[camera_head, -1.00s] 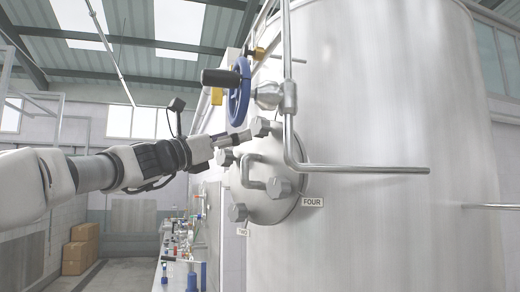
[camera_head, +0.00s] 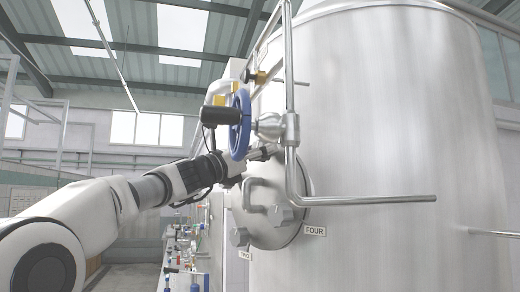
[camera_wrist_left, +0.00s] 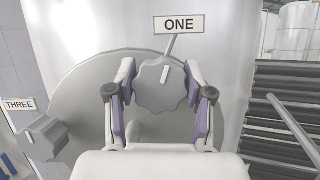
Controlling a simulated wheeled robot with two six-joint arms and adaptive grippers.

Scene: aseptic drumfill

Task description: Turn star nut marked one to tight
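The star nut marked one (camera_wrist_left: 160,88) is a grey lobed knob with a pale line on its face, below the ONE label (camera_wrist_left: 179,24) in the left wrist view. My left gripper (camera_wrist_left: 161,72) has its two fingers on either side of this nut. The fingers are apart; whether the pads touch the nut is not clear. In the head view my left gripper (camera_head: 264,153) reaches the upper part of the round hatch (camera_head: 262,232), behind the blue handwheel, and hides most of the nut. My right gripper is not in view.
The blue handwheel (camera_head: 240,125) with its black handle and a bent steel pipe (camera_head: 291,175) stand close to my left arm. A star nut by the THREE label (camera_wrist_left: 45,138) sits at left. The FOUR label (camera_head: 315,231) is at the hatch's lower right.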

